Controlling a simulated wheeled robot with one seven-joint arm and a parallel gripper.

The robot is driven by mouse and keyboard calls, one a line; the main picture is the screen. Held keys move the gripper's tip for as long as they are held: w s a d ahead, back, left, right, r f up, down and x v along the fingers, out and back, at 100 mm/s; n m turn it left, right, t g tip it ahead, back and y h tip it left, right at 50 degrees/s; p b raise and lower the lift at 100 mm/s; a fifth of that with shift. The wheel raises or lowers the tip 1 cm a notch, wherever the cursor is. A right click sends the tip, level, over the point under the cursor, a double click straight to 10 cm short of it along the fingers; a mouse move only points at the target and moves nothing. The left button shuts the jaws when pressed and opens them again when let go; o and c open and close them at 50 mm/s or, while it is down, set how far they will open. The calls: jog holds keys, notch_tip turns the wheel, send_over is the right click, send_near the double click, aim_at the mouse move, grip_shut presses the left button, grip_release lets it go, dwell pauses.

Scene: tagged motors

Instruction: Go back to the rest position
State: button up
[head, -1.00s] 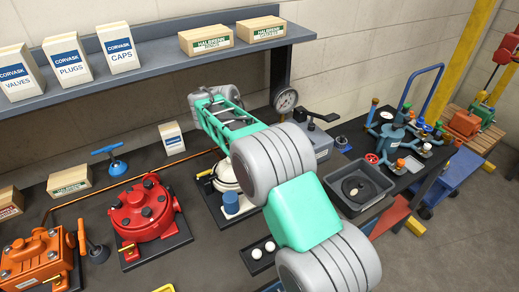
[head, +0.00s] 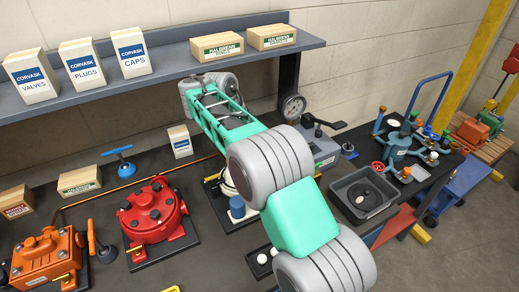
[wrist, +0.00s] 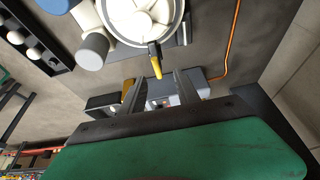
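My arm, teal and grey, reaches up and away over the bench in the head view. Its far end is near the shelf, and the gripper fingers cannot be made out there. In the wrist view my gripper (wrist: 158,92) shows two dark fingers set apart, with nothing held between them. A white round motor (wrist: 144,22) with a yellow-tipped lever is beyond the fingers. In the head view that motor is mostly hidden behind my arm.
A red motor (head: 153,212) and an orange motor (head: 45,258) stand left on the bench. A shelf (head: 170,62) with cartons runs along the wall. A pressure gauge (head: 293,106) stands close right of the arm. A grey tray (head: 341,207) lies farther right.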

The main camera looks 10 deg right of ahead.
jog(key=shift+s+a+r, duration=0.1)
jog(key=shift+a+r, duration=0.1)
jog(key=shift+r, duration=0.35)
jog(key=s+d+r+n+t+y, duration=0.2)
jog(key=s+d+r+n, duration=0.6)
jog(key=s, duration=0.3)
jog(key=s+a+f+n, duration=0.1)
jog(key=s+f+n, duration=0.1)
jog(key=s, duration=0.3)
jog(key=s+a+f+n+y, duration=0.1)
jog(key=s+n, duration=0.1)
jog(key=s, duration=0.3)
jog(key=s+a+f+n+t+y, duration=0.1)
jog(key=s+f+n, duration=0.1)
jog(key=s, duration=0.4)
jog(key=shift+f+n+b, duration=0.3)
jog(key=shift+f+b, duration=0.05)
jog(key=shift+a, duration=0.1)
